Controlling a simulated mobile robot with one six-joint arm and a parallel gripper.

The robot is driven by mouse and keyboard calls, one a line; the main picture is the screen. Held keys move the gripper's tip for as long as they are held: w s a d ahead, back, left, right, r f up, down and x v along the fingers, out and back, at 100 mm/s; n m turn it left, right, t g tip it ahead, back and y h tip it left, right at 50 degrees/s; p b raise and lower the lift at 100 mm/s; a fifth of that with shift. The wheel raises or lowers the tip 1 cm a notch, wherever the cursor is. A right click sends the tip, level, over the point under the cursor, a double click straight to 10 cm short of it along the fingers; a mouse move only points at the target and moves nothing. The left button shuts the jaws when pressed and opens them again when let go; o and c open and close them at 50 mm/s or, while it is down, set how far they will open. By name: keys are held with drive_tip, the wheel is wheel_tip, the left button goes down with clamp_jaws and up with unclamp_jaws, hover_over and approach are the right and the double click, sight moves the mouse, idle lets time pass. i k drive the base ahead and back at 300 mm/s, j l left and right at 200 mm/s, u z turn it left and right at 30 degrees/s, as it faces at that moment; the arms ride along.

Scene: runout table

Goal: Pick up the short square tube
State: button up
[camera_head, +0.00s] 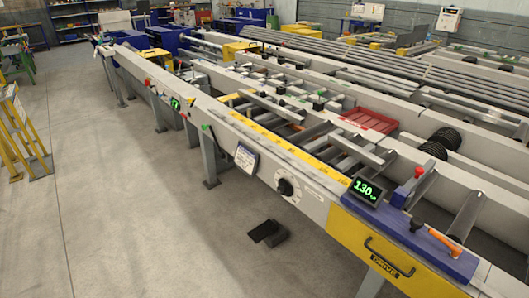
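My gripper is not in view. The runout table (225,112) runs from the lower right to the upper left. Several grey bars lie across its bed. I cannot tell for sure which of these, if any, is the short square tube and which are parts of the table. Nothing is seen touching them.
A red tray (368,121) sits on the bed, with black coils (440,143) to its right. A green-lit display (367,190) and an orange handle (446,244) stand at the near end. A dark object (268,233) lies on the floor. The floor at left is mostly clear.

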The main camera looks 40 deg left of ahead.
sight(378, 164)
drive_tip(key=u, duration=0.9)
drive_tip(key=i+j, duration=0.35)
drive_tip(key=i, duration=0.25)
drive_tip(key=i+j, duration=0.4)
drive_tip(key=i, duration=0.2)
drive_tip(key=i+j+z, duration=0.1)
drive_tip(key=i+j, duration=0.25)
drive_tip(key=i, duration=0.3)
drive_tip(key=i+j, duration=0.45)
drive_tip(key=i, duration=0.15)
